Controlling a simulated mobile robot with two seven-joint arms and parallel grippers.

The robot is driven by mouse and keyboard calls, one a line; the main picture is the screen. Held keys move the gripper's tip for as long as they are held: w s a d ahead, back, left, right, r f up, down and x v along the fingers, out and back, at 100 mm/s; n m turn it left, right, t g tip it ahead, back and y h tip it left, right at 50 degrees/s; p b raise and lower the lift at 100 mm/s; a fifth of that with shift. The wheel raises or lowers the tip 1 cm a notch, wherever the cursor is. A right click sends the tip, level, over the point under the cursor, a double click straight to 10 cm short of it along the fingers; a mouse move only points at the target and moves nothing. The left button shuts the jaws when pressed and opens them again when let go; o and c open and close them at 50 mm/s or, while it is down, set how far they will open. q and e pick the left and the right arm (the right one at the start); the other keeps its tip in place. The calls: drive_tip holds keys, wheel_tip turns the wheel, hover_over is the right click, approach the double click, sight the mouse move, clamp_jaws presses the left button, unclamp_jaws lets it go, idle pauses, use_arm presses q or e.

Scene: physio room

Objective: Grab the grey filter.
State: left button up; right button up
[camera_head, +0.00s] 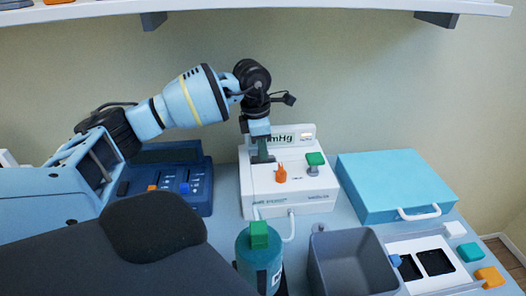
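My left gripper (262,156) points down in front of the display of the white mmHg unit (300,203). Its dark finger part shows side-on just above the unit's top, and whether it touches the unit or holds anything is unclear. I cannot clearly pick out a grey filter. A small grey piece (314,171) stands on the unit under a green block, right of the gripper; I cannot tell if it is the filter. An orange knob (281,173) sits between them. My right gripper is not in view.
A blue device (200,190) stands left of the unit. A light-blue case (393,186) lies to the right. In front are a teal cylinder (262,267) with a green top, an open grey bin (350,262) and a white tray (448,283) with dark squares. A shelf (270,5) runs above.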

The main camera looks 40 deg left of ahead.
use_arm(q)
clamp_jaws()
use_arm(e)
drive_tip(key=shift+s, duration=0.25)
use_arm(q)
drive_tip(key=shift+r, duration=0.15)
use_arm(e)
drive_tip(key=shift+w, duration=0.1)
